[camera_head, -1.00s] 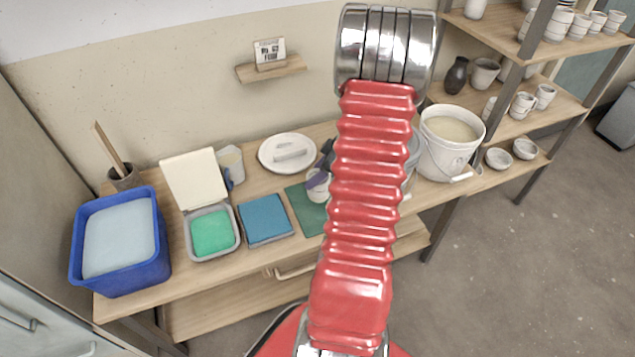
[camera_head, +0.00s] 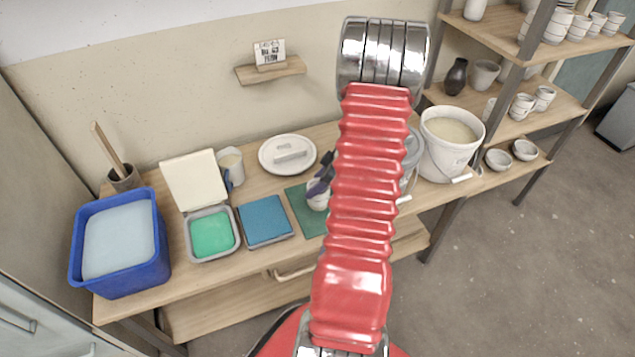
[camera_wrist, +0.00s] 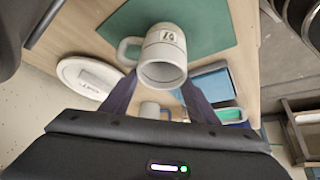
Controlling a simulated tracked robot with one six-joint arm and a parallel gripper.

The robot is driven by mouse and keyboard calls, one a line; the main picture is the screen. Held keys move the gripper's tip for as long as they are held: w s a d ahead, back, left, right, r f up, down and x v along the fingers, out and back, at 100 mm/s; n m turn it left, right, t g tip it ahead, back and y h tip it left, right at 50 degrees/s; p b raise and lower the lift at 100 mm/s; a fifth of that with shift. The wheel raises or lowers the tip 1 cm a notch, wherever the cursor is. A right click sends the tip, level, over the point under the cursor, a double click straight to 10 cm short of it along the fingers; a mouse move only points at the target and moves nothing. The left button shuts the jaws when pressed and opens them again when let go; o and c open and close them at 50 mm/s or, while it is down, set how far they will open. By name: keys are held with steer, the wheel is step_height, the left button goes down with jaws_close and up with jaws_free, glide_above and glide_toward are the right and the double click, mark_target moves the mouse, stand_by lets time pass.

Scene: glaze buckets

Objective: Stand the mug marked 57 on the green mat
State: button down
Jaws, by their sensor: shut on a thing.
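The white mug marked 57 (camera_wrist: 163,55) shows in the wrist view with its mark visible, its open mouth facing the camera and its handle at the left. My gripper (camera_wrist: 158,78) has its two dark fingers on either side of the mug, shut on it. The green mat (camera_wrist: 205,25) lies behind the mug. In the head view the mug (camera_head: 317,202) is over the green mat (camera_head: 300,207), below my gripper (camera_head: 321,183). My red arm hides the mat's right part. I cannot tell whether the mug's base touches the mat.
A large white bucket (camera_head: 445,160) stands to the right. A blue tub (camera_head: 120,270) stands far left.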

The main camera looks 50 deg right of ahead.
steer(key=shift+f, duration=0.1)
steer(key=c, duration=0.7)
jaws_free()
steer(key=v, duration=1.2)
